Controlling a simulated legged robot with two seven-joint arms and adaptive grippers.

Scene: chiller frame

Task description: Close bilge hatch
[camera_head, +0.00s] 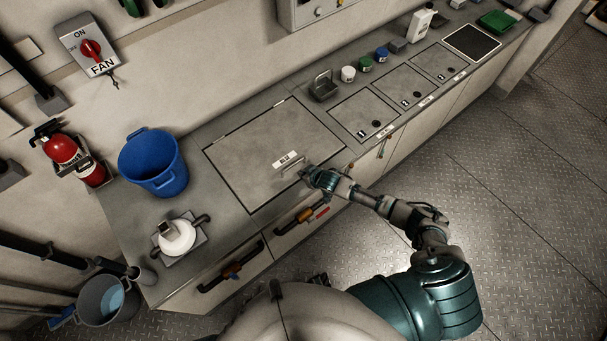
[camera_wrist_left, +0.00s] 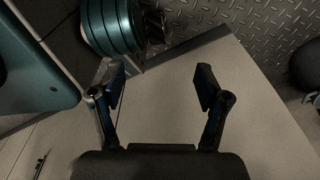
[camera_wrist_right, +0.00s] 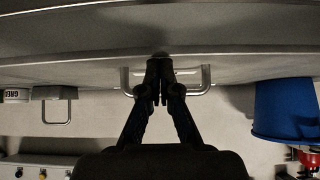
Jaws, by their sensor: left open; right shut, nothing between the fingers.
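The bilge hatch (camera_head: 258,140) is a large grey panel in the counter top, with a white label and a metal handle (camera_head: 290,173) near its front edge. In the head view it looks about flush with the counter; a small gap is too hard to tell. My right gripper (camera_head: 309,176) is at the handle, fingers shut and empty. In the right wrist view the shut fingertips (camera_wrist_right: 160,74) overlap the middle of the handle (camera_wrist_right: 207,82); I cannot tell whether they touch it. My left gripper (camera_wrist_left: 160,82) is open and empty, above a pale surface beside the metal floor.
A blue bucket (camera_head: 153,163) stands left of the hatch, with a white-capped fitting (camera_head: 177,238) in front of it. A metal bracket (camera_head: 323,87) and smaller lids (camera_head: 365,113) are to the right. The patterned floor (camera_head: 480,210) in front is clear.

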